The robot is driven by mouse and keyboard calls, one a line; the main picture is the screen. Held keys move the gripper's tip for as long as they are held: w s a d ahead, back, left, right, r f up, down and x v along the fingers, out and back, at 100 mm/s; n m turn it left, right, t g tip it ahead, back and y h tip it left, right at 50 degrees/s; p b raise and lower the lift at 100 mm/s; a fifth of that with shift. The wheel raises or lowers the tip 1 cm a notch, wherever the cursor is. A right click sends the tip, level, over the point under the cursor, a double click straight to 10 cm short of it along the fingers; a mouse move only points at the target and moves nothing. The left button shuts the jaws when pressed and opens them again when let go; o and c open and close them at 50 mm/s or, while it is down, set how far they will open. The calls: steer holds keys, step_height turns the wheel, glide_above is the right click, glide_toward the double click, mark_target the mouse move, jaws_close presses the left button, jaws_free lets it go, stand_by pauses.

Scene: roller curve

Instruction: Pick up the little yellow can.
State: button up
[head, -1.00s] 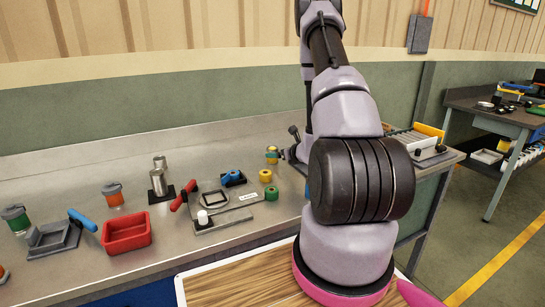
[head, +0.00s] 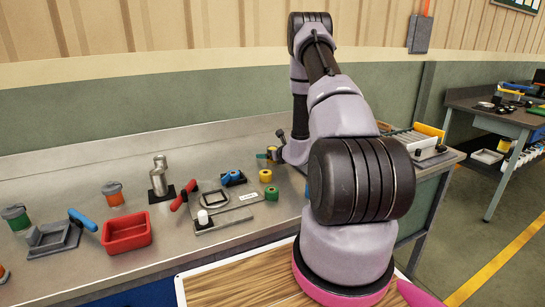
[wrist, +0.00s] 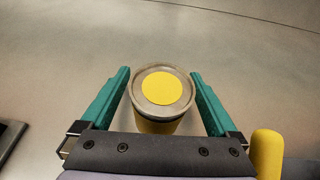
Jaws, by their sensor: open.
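The little yellow can (wrist: 161,90) stands upright in the wrist view, with a grey rim, a yellow disc on its top and a yellow side below. My gripper (wrist: 160,74) is open, with one teal finger on each side of the can. A gap shows between each finger and the can. The can's lower part is hidden by the gripper body. In the head view my gripper (head: 268,155) is low over the bench's back right, and the can is too small and covered there to make out clearly.
A yellow roll (head: 265,176) and a green roll (head: 272,193) stand in front of my gripper. To the left are a blue part (head: 232,177), a grey fixture (head: 222,218), metal cylinders (head: 158,183) and a red bin (head: 127,233). A yellow rounded thing (wrist: 267,152) is right of my gripper.

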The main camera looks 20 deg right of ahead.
jaws_close()
steer(key=shift+r, duration=0.1)
